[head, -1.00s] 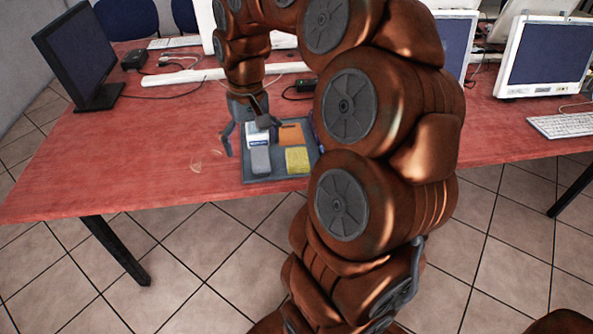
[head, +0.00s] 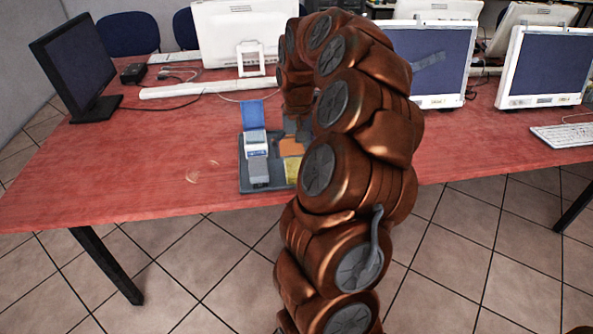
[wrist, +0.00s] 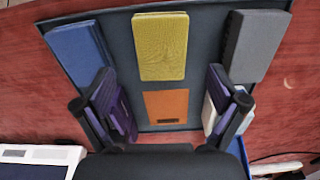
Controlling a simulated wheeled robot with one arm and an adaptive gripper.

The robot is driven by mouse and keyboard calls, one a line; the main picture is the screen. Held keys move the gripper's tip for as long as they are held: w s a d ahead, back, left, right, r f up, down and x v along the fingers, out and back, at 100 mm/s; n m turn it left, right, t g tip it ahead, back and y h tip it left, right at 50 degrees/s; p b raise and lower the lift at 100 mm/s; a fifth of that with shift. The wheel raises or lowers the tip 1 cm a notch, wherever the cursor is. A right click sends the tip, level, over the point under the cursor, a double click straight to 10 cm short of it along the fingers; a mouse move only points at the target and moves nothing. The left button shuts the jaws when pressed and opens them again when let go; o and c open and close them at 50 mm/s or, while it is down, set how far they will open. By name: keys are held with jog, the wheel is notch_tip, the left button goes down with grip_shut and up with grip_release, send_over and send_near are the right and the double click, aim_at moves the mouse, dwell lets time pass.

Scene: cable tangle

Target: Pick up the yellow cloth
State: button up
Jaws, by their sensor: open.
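The yellow cloth (head: 292,170) lies flat at the near right part of a dark tray (head: 244,178) on the red table, partly covered by my arm in the head view. In the wrist view the yellow cloth (wrist: 160,46) is a whole flat rectangle at top centre, just beyond my fingertips. My gripper (wrist: 161,82) is open and empty, its two fingers spread wide above the tray. An orange flat piece (wrist: 166,106) shows between the fingers. In the head view my gripper is mostly hidden behind my arm.
The tray also holds a grey block (wrist: 256,46), a blue piece (wrist: 76,52) and a white-and-blue item (head: 255,142). Another blue piece (head: 252,115) shows at the tray's back left. A dark monitor (head: 75,65) stands left. The table left of the tray is mostly clear.

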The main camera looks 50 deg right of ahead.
aim_at(297, 166)
notch_tip(297, 166, down, 4)
jog(key=shift+a+f, duration=0.1)
jog(key=shift+c, duration=0.4)
jog(key=c, duration=1)
jog(key=shift+c, duration=0.3)
notch_tip(297, 166, up, 10)
